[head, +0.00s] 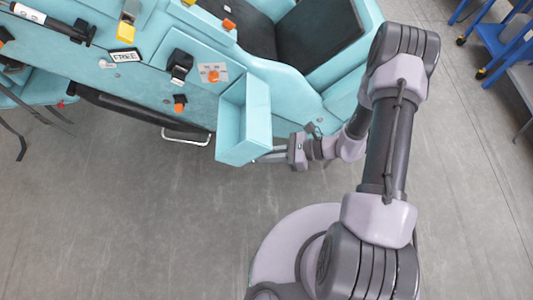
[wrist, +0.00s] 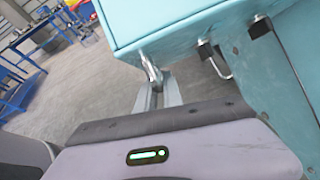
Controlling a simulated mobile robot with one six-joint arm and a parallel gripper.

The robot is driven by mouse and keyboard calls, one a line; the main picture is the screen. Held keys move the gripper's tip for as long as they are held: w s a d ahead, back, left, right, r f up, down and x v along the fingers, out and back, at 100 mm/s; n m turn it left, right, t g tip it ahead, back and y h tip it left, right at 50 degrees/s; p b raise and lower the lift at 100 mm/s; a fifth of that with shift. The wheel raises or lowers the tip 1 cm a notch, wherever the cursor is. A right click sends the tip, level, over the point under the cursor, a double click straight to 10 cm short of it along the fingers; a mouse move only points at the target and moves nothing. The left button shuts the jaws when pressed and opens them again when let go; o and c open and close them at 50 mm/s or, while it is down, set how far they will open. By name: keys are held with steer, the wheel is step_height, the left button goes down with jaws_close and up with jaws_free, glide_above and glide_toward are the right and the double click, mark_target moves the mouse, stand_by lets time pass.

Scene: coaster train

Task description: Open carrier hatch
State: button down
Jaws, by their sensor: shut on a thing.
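The teal train carrier (head: 200,60) fills the upper left of the head view. A teal box-shaped part (head: 257,105), which looks like the carrier hatch, stands out from its side at an angle. My gripper (head: 268,157) is at the lower right edge of this part. In the wrist view, my gripper (wrist: 157,92) is shut on a small metal handle (wrist: 152,68) at the bottom edge of the teal hatch (wrist: 170,20). The fingers partly hide the handle.
A bent metal hook (wrist: 213,60) and a black bracket (wrist: 258,26) are on the teal side right of the hatch. A seat (head: 315,40) is above it. Blue racks (head: 495,45) stand at the upper right. The grey floor (head: 120,220) in front is clear.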

mark_target(257, 157)
steer(key=shift+s+a+r+p, duration=0.15)
steer(key=shift+a+r+p, duration=0.05)
steer(key=shift+r+p, duration=0.15)
steer(key=a+r+p, duration=0.1)
steer(key=s+a+r+m+p, duration=0.1)
steer(key=shift+s+a+t, duration=0.15)
steer(key=shift+a+t, duration=0.25)
steer(key=c, duration=1.5)
jaws_free()
steer(key=shift+d, duration=0.1)
steer(key=p+v, duration=0.4)
steer(key=v, duration=1.3)
steer(key=shift+d+r+p, duration=0.1)
steer(key=shift+r+p, duration=0.1)
steer(key=shift+p, duration=0.15)
